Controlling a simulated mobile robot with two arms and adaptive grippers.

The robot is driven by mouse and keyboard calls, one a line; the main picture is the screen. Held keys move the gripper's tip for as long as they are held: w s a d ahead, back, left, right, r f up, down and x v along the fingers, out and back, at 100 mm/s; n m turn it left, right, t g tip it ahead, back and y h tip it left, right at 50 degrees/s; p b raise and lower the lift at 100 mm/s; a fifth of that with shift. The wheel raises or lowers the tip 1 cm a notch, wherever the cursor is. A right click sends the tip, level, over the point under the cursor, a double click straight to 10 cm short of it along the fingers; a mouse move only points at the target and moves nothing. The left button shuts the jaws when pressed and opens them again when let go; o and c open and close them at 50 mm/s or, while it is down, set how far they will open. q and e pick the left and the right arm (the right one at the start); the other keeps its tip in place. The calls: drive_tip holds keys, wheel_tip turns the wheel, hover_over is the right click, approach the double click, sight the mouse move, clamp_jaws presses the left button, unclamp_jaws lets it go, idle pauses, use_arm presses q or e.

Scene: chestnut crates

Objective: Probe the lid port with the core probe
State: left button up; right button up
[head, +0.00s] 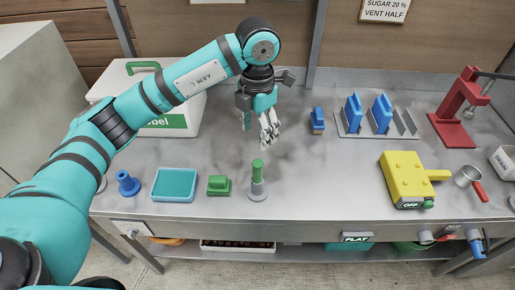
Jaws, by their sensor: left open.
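A green-handled tool, which looks like the core probe (257,169), stands upright in a grey round holder (258,190) at the front middle of the steel bench. A white crate (190,104) with a green lid handle and a green label stands at the back left. My left arm crosses in front of it and hides much of its lid, and I cannot make out a port. My left gripper (259,124) is open and empty, pointing down above the bench, behind the green handle and apart from it. My right gripper is not in view.
A teal tray (174,185), a green block (218,186) and a blue knobbed piece (128,184) lie at the front left. Blue pieces in a rack (375,135), a yellow box (405,178) and a red stand (457,115) are at right.

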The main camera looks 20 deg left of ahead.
sight(258, 172)
use_arm(q)
wheel_tip(258, 172, down, 15)
drive_tip(key=p, duration=0.4)
drive_tip(key=shift+f+p, duration=0.3)
drive_tip(key=shift+f, duration=0.5)
drive_tip(key=shift+c, duration=0.3)
clamp_jaws()
drive_tip(key=c, duration=0.6)
unclamp_jaws()
drive_tip(key=shift+c, duration=0.2)
clamp_jaws()
drive_tip(key=shift+r+p, duration=0.3)
drive_tip(key=shift+r, duration=0.35)
